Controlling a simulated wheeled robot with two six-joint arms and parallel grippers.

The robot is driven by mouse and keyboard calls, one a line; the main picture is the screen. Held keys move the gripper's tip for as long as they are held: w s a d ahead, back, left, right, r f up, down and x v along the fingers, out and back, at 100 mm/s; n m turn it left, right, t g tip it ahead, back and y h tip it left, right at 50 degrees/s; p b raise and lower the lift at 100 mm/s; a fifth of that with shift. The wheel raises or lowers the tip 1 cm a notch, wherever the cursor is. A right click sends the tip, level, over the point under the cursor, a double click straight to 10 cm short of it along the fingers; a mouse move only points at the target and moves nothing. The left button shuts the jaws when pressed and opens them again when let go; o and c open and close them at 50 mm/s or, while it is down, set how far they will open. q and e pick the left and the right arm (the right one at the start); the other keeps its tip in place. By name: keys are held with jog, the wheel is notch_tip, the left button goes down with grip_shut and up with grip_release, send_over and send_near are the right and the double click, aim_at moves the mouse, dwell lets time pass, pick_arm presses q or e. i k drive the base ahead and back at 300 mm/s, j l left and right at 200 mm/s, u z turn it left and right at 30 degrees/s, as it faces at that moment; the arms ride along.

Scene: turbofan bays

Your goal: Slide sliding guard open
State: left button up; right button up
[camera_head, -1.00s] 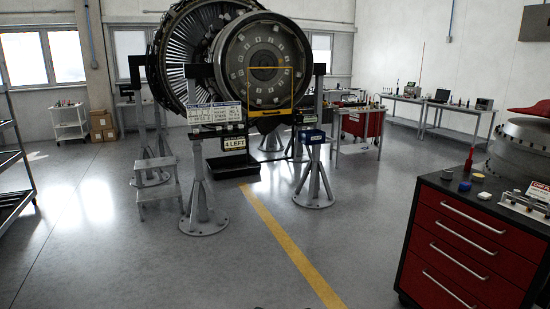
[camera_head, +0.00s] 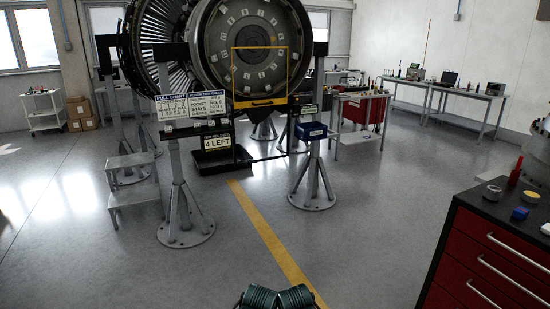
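A yellow rectangular frame (camera_head: 287,70) stands in front of the round engine face (camera_head: 228,36), and it looks like the sliding guard. A thick yellow bar (camera_head: 245,105) with a dark mark runs along its lower edge. The engine's bolt blocks show through the frame, and whether a clear panel fills it is too small to tell. The guard is across the floor, well ahead of me.
Grey stands (camera_head: 180,205) hold the engine. Steps (camera_head: 133,185) stand at left, a blue bin (camera_head: 311,131) hangs on the right stand, and a black tray (camera_head: 221,160) lies below. A red drawer cabinet (camera_head: 490,262) is close at right. The floor along the yellow line (camera_head: 272,243) is clear.

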aim_at(281, 101)
jog(key=i, duration=3.9)
jog(key=i+z, duration=0.3)
jog(key=i+j, duration=0.05)
